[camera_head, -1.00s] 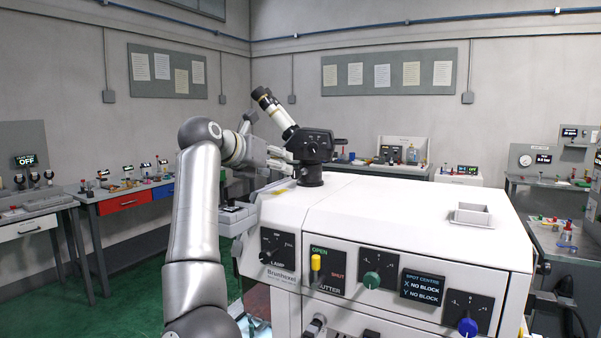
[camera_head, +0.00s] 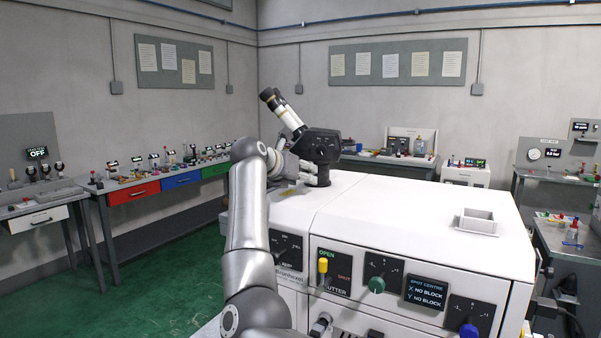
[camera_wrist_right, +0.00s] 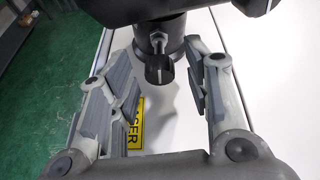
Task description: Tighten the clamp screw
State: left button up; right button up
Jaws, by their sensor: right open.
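The black microscope-like head with its slanted eyepiece tube (camera_head: 321,147) stands on a dark post on top of the white machine (camera_head: 345,200). In the right wrist view the post's black collar (camera_wrist_right: 183,55) carries a small metallic clamp screw (camera_wrist_right: 158,42) with a dark rounded end. My right gripper (camera_head: 286,165) is beside the post's left side. In the right wrist view my right gripper (camera_wrist_right: 158,78) is open, one finger on either side of the screw's end, with gaps showing and nothing held. The screw cannot be made out in the head view. My left gripper is not seen.
A yellow label (camera_wrist_right: 134,122) lies on the white top below the fingers. The machine's front has a yellow lever (camera_head: 323,266), a green knob (camera_head: 376,285) and a blue knob (camera_head: 468,330). A square white frame (camera_head: 477,220) sits on top. Benches line the walls.

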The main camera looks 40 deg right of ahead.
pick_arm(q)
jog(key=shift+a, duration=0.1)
pick_arm(e)
jog(key=shift+c, duration=1.3)
grip_shut()
jog(key=m+t+b, duration=0.1)
jog(key=b, duration=0.1)
jog(key=m+b, duration=0.1)
jog(key=b, duration=0.2)
jog(key=shift+s+f+m+t, duration=0.15)
jog(key=shift+f+m+t, duration=0.15)
jog(key=shift+t, duration=0.1)
jog(key=m+t+b, duration=0.1)
jog(key=m+b, duration=0.1)
jog(key=b, duration=0.1)
jog(key=shift+r, duration=0.1)
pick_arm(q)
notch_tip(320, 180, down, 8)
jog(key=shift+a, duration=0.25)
pick_arm(e)
jog(key=shift+s+r, duration=0.1)
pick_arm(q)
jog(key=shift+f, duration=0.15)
pick_arm(e)
jog(key=shift+o, duration=1.3)
grip_release()
